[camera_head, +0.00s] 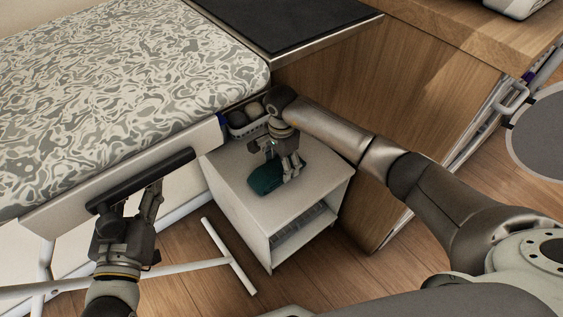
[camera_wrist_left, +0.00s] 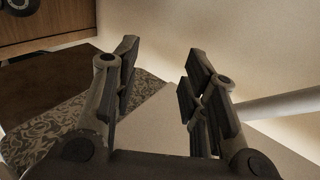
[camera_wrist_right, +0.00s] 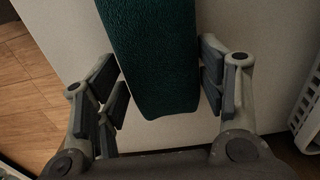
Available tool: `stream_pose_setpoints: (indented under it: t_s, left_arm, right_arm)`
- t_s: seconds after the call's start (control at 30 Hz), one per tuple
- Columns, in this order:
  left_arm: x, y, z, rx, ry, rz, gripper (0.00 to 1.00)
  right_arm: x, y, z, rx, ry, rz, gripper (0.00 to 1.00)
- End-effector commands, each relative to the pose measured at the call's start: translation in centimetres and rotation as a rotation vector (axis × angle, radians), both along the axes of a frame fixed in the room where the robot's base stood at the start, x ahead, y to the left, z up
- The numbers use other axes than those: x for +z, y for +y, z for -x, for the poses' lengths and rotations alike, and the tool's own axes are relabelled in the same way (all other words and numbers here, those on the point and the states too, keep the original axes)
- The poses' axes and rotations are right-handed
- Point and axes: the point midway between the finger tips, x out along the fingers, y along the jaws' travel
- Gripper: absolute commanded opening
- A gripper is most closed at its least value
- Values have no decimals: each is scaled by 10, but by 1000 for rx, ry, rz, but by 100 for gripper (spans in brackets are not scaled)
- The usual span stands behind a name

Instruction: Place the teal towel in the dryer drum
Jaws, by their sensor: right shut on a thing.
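The teal towel (camera_head: 265,178) lies folded on top of a small white cabinet (camera_head: 235,185). My right gripper (camera_head: 291,168) is at the towel's right end, with its fingers pointing down. In the right wrist view the towel (camera_wrist_right: 155,55) runs between the two fingers, which are shut on it. My left gripper (camera_head: 128,198) is by the front edge of the patterned board. In the left wrist view its fingers (camera_wrist_left: 158,75) stand apart with nothing between them. No dryer drum opening can be made out in these views.
A patterned padded board (camera_head: 120,90) fills the upper left. A wooden unit (camera_head: 390,90) is on the right. A grey disc with a white rim (camera_head: 540,130) sits at the right edge. White legs (camera_head: 230,257) cross the floor.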

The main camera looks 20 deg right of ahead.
Motion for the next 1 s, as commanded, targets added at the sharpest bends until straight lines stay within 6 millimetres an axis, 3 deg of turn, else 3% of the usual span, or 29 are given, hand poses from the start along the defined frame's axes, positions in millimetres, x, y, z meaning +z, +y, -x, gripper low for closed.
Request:
stream_pose_setpoints:
  t_s: [0.03, 0.07, 0.2, 0.67, 1.0]
  left_arm:
    - [1, 0, 0, 0, -6, 1, 40]
    - [2, 0, 0, -1, -10, 2, 40]
    - [3, 0, 0, -1, -11, 3, 40]
    - [0, 0, 0, 0, 8, -1, 40]
    - [-52, 11, 11, 19, 283, -70, 40]
  right_arm:
    - [-1, 0, 0, 0, 0, 0, 40]
    - [0, 0, 0, 0, 0, 0, 69]
    - [0, 0, 0, -1, 0, 0, 86]
    - [2, 0, 0, 0, 0, 0, 86]
    - [41, 0, -1, 1, -3, 0, 86]
